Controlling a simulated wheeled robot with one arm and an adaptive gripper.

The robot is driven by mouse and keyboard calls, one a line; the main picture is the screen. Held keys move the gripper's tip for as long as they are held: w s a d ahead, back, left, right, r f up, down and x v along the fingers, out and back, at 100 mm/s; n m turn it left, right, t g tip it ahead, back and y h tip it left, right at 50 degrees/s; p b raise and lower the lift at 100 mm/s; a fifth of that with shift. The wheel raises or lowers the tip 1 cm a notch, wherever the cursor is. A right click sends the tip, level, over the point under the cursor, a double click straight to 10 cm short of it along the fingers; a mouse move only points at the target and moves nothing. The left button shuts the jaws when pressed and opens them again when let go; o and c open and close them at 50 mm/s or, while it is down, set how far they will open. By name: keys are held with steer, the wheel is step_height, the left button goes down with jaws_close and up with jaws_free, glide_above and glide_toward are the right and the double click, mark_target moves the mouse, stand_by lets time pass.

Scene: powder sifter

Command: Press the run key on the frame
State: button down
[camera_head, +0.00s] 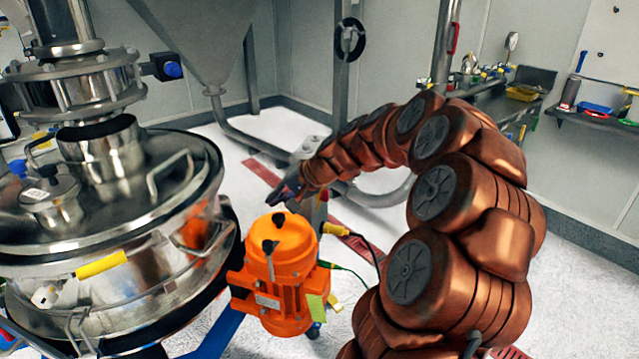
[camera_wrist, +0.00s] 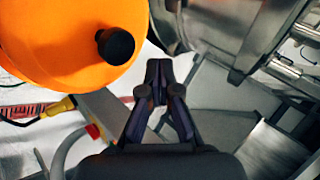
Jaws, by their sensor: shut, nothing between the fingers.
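My gripper (camera_head: 285,191) is shut and empty, reaching over the floor behind the orange motor. In the wrist view, its dark fingertips (camera_wrist: 158,70) meet at the picture's middle. The sifter (camera_head: 130,215) is a round steel vessel at the left, and the orange motor (camera_head: 282,262) stands beside it. A grey frame post (camera_head: 314,212) rises behind the motor, under my wrist. In the wrist view, a small red part (camera_wrist: 93,131) shows on a grey frame piece at lower left, apart from the fingers. I cannot make out which part is the run key.
The motor's orange housing (camera_wrist: 70,40) and its black knob are close to my fingers at upper left in the wrist view. A yellow plug (camera_head: 335,229) with cables sits right of the post. A steel hopper (camera_head: 200,35) stands behind. Open floor lies at right.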

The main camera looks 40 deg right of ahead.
steer(key=s+d+f+m+t+h, duration=0.1)
steer(key=d+f+m+h, duration=0.1)
steer(key=d, duration=1.1)
steer(key=s+d+f+m+t+h+b, duration=0.1)
steer(key=s+d+f+m+t+h, duration=0.1)
steer(key=d, duration=1.2)
step_height(320, 180, down, 2)
steer(key=m+h, duration=0.1)
steer(key=m, duration=0.2)
steer(key=shift+d, duration=0.15)
steer(key=shift+w+f, duration=0.1)
steer(key=w+a, duration=0.4)
steer(key=w, duration=0.3)
steer(key=shift+w+a, duration=0.25)
steer(key=shift+a, duration=0.05)
steer(key=shift+w+a, duration=0.1)
steer(key=shift+w, duration=0.05)
steer(key=shift+w+a, duration=0.1)
steer(key=shift+w, duration=0.1)
